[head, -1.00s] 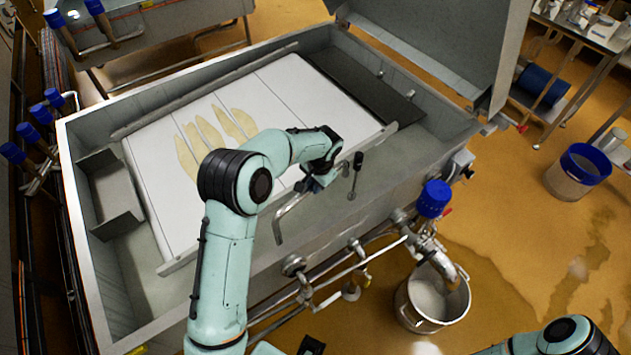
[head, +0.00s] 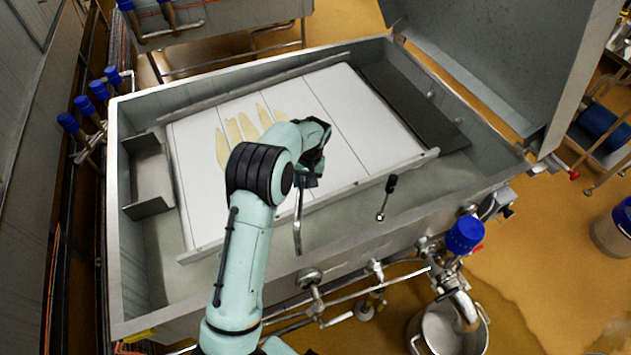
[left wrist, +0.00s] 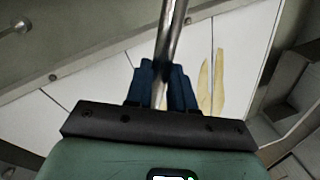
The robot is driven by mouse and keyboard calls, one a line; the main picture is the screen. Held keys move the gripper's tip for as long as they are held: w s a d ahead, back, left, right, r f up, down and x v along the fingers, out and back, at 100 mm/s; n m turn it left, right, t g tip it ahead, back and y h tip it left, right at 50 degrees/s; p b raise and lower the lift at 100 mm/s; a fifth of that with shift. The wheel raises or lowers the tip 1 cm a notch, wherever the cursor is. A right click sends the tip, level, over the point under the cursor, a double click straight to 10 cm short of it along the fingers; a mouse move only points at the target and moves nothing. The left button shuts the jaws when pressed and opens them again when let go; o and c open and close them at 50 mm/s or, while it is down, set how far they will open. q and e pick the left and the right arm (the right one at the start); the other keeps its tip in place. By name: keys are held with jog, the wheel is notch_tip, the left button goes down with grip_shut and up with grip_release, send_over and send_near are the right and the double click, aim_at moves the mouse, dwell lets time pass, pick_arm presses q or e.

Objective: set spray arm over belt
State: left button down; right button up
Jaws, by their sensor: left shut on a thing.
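The spray arm (head: 298,222) is a thin bent metal pipe. My left gripper (head: 311,178) is shut on it, and the pipe hangs down in front of the belt's near edge in the head view. In the left wrist view the pipe (left wrist: 174,35) runs up from between the blue fingers (left wrist: 163,88). The belt (head: 340,90) is a white panelled surface inside a grey steel tank. The gripper is above the belt's near side; my forearm hides part of the belt. My right gripper is out of view.
Several tan flat pieces (head: 238,130) lie on the belt. A black-handled lever (head: 388,190) stands at the tank's near side. The grey lid (head: 480,60) is raised at the right. A blue-topped valve (head: 464,236) and a bucket (head: 450,335) are outside the near wall.

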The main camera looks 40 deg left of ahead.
pick_arm(q)
jog(key=s+a+n, duration=0.5)
jog(key=shift+g+h, duration=0.4)
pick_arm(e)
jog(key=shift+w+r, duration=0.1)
pick_arm(q)
jog(key=shift+a, duration=0.1)
jog(key=c, duration=1)
grip_release()
jog(key=shift+s, duration=0.1)
jog(key=shift+o, duration=0.2)
jog(key=shift+r, duration=0.1)
notch_tip(320, 180, up, 13)
jog(key=w+d+p, duration=0.1)
jog(key=w, duration=0.1)
jog(key=shift+w+d, duration=0.15)
jog(key=shift+d, duration=0.05)
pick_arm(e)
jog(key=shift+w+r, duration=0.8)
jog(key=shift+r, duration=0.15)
